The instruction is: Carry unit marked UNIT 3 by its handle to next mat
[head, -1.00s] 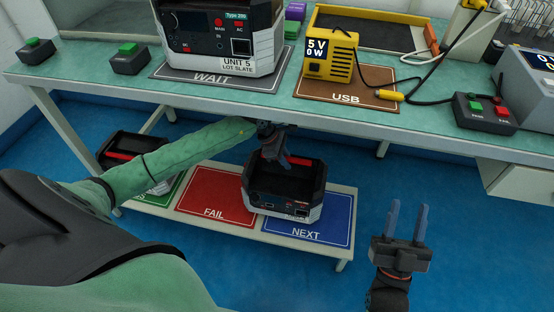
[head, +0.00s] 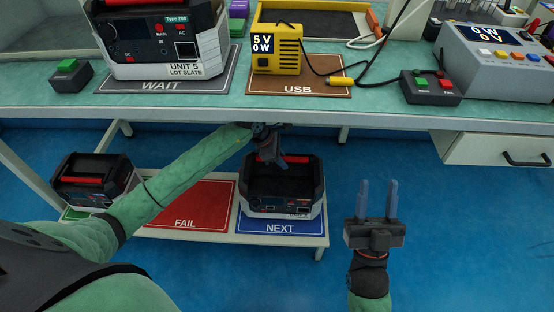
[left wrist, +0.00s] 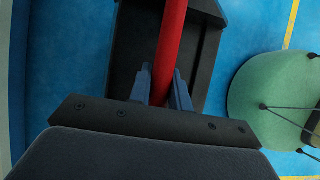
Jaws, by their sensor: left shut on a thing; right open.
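A dark unit with a pale grey lower edge and a red handle (head: 283,187) is at the blue NEXT mat (head: 282,228) on the low bench. Its label is too small to read. My left gripper (head: 270,158) reaches down from above and is shut on its handle. In the left wrist view, the red handle (left wrist: 170,45) runs between the fingers above the dark body. I cannot tell whether the unit rests on the mat or hangs just above it. My right gripper (head: 377,200) is open and empty, right of the low bench.
The red FAIL mat (head: 195,205) is empty. Another red-handled unit (head: 95,180) stands left of it on a green mat. The worktable (head: 300,103) above holds UNIT 5 (head: 165,40) on the WAIT mat, and a yellow USB meter (head: 275,48). Blue floor lies right of the bench.

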